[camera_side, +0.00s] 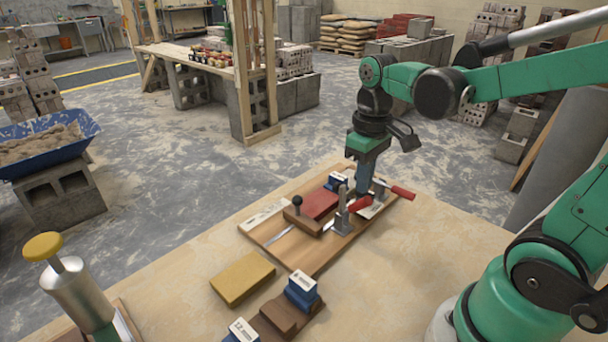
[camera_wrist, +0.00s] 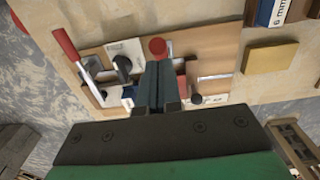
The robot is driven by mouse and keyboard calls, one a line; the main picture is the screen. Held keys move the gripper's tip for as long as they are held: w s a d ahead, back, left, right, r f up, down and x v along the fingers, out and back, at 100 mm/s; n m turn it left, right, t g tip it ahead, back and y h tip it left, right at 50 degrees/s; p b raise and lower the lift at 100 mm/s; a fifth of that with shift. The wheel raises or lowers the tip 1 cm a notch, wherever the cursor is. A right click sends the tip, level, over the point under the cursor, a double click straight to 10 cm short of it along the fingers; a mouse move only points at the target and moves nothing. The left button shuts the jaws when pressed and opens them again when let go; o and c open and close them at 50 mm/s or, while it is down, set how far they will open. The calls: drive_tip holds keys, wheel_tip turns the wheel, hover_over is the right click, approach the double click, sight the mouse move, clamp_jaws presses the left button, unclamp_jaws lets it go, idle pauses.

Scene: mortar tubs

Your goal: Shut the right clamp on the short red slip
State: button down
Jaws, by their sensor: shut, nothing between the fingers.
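The short red slip (camera_side: 319,203) lies on a brown block with a black knob (camera_side: 297,200), on the wooden board. In the wrist view a bit of red (camera_wrist: 181,86) shows beside my fingers, mostly hidden. The right clamp's red handle (camera_side: 403,192) sticks out to the right on a metal lever; it also shows in the wrist view (camera_wrist: 65,42). The other clamp's red handle (camera_side: 360,203) is nearer the slip, with an upright metal part (camera_side: 342,208). My gripper (camera_side: 364,192) points down between the slip and the right handle. Its fingers (camera_wrist: 158,72) are together and empty.
A yellow block (camera_side: 242,278) and blue-labelled blocks (camera_side: 301,287) lie in front of the board. A metal cylinder with a yellow knob (camera_side: 75,285) stands at the front left. The tabletop right of the board is clear.

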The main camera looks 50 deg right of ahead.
sight(372, 199)
drive_tip(key=shift+s+f, duration=0.1)
drive_tip(key=shift+f, duration=0.05)
drive_tip(key=shift+s+f, duration=0.45)
drive_tip(key=shift+f, duration=0.3)
drive_tip(key=shift+s+f, duration=0.4)
drive_tip(key=shift+f, duration=0.35)
drive_tip(key=shift+r, duration=3.5)
drive_tip(key=w+a+f+t, duration=0.2)
drive_tip(key=a+t, duration=0.4)
drive_tip(key=t, duration=0.1)
drive_tip(key=shift+w+a, duration=0.2)
drive_tip(key=shift+w, duration=0.15)
